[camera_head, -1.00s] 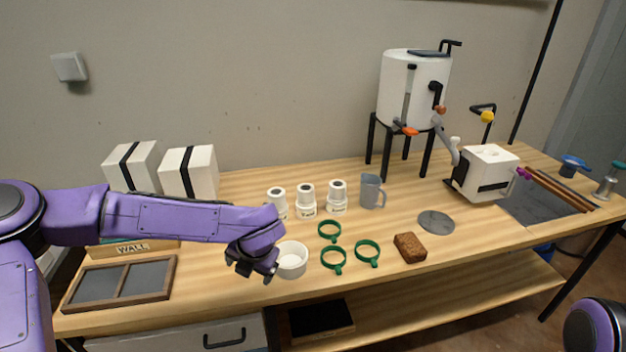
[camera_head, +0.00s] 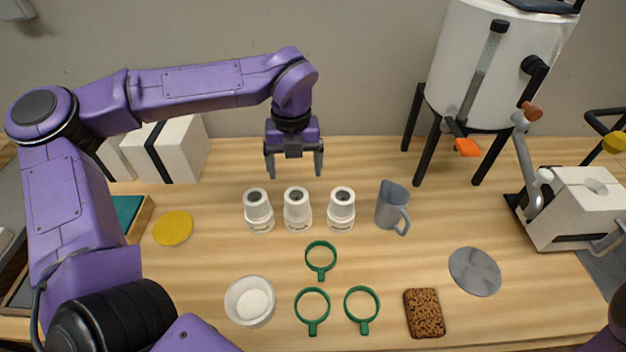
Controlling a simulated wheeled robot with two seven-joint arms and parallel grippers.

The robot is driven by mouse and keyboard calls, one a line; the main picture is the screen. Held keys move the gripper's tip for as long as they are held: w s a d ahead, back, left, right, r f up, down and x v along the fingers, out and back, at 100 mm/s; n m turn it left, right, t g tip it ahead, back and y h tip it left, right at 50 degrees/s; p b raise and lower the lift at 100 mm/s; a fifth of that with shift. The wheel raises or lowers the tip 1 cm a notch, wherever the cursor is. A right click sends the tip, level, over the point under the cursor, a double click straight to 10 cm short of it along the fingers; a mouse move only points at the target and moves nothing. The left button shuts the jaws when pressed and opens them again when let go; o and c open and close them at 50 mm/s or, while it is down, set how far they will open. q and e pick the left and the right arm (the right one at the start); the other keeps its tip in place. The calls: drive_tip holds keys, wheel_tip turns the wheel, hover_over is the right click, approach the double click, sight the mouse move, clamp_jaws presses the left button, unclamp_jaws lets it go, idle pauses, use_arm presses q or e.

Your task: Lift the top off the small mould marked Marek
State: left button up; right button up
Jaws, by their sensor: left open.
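Three small white moulds stand upright in a row in the middle of the table: a left one (camera_head: 258,212), a middle one (camera_head: 297,209) and a right one (camera_head: 341,210). Each has a narrower round top with a dark hole. The marks on their fronts are too small to read, so I cannot tell which is Marek's. My left gripper (camera_head: 294,170) points down with its fingers spread and nothing between them. In the picture it is just above the row, nearest the middle mould, and apart from all three. My right gripper is out of view.
A grey mug (camera_head: 391,206) stands right of the moulds. In front are three green rings (camera_head: 320,258), a white bowl (camera_head: 250,301) and a brown sponge (camera_head: 424,313). A yellow disc (camera_head: 173,228) lies left, a grey disc (camera_head: 475,271) right. A white tank (camera_head: 500,60) stands behind on black legs.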

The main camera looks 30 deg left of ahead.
sight(296, 199)
use_arm(q)
drive_tip(key=f, duration=0.1)
drive_tip(key=s+f, duration=0.1)
drive_tip(key=f, duration=0.1)
drive_tip(key=shift+s+f, duration=0.35)
drive_tip(key=shift+f, duration=0.05)
drive_tip(key=shift+f+p, duration=0.35)
drive_tip(key=shift+f, duration=0.05)
drive_tip(key=f, duration=0.2)
drive_tip(key=w+f+p, duration=0.1)
drive_tip(key=f, duration=0.1)
drive_tip(key=shift+w+d+f, duration=0.15)
drive_tip(key=shift+w+f, duration=0.05)
drive_tip(key=shift+f, duration=0.15)
drive_tip(key=shift+s+f, duration=0.1)
drive_tip(key=shift+f, duration=0.15)
drive_tip(key=shift+s, duration=0.1)
drive_tip(key=c, duration=1.2)
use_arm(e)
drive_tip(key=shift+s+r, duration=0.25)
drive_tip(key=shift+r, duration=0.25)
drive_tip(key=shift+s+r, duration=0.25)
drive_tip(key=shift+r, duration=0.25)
